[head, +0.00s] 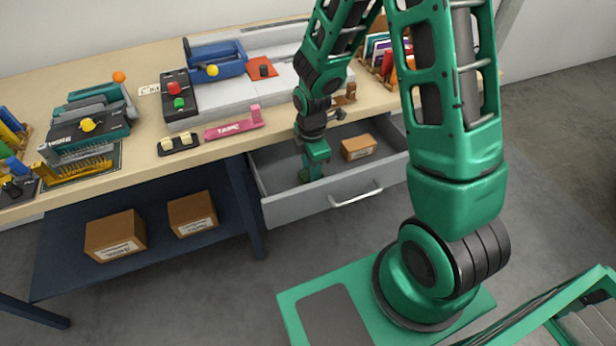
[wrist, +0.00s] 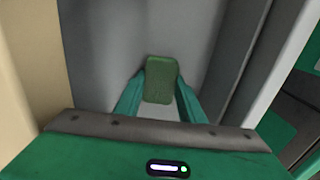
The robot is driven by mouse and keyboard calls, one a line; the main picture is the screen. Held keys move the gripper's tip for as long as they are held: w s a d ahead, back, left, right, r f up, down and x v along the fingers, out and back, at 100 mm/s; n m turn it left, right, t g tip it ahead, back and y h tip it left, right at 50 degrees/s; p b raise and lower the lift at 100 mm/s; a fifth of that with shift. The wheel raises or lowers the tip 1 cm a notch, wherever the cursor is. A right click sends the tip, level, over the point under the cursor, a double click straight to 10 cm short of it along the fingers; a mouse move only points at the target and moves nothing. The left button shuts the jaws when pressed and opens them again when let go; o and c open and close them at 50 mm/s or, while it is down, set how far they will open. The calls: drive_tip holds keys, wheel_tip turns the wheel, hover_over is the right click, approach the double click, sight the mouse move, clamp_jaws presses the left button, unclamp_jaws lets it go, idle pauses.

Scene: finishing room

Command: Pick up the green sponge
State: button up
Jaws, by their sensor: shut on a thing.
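The green sponge (wrist: 161,78) is a small rounded block between my two fingers in the wrist view. My gripper (wrist: 160,90) is shut on it, with one green finger on each side. In the head view, my gripper (head: 305,175) reaches down into the open grey drawer (head: 292,208) under the workbench, at its left part. The sponge is mostly hidden there behind my gripper. I cannot tell whether it still touches the drawer floor.
A small cardboard box (head: 358,147) lies in the drawer to the right of my gripper. The drawer walls stand close around my gripper. The workbench top (head: 60,85) above holds staplers, a pink tool (head: 233,124) and a blue tool (head: 215,60). Boxes (head: 115,235) stand on the lower shelf.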

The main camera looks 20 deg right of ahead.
drive_tip(key=shift+r, duration=0.15)
drive_tip(key=shift+c, duration=0.5)
wheel_tip(320, 180, up, 10)
idle(0.3)
